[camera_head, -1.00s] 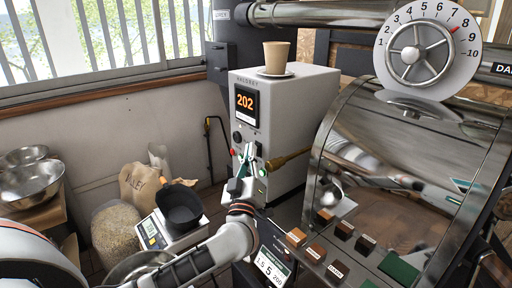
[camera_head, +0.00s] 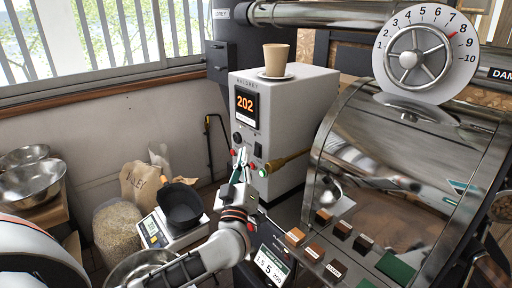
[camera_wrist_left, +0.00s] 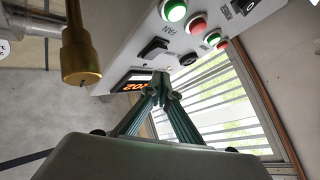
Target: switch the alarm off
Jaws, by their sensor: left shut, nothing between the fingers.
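The grey roaster control box (camera_head: 285,125) stands mid-picture with an orange 202 display (camera_head: 245,104). Its front carries a black knob (camera_head: 237,137), a black switch (camera_head: 257,150), a red button (camera_head: 253,166) and a green button (camera_head: 262,172). The left wrist view shows a green button (camera_wrist_left: 174,9), a red button (camera_wrist_left: 196,27), a switch by the word FAN (camera_wrist_left: 153,50) and smaller coloured buttons. I can read no alarm label. My left gripper (camera_head: 241,154) is shut and empty in front of the panel's lower part; its fingertips (camera_wrist_left: 160,88) overlap the panel's edge in the wrist view. Contact cannot be told. My right gripper is out of view.
A cup (camera_head: 276,57) stands on the box. Below left are a scale (camera_head: 154,233) with a black pan (camera_head: 180,207), a sack (camera_head: 140,182) and bowls (camera_head: 32,184).

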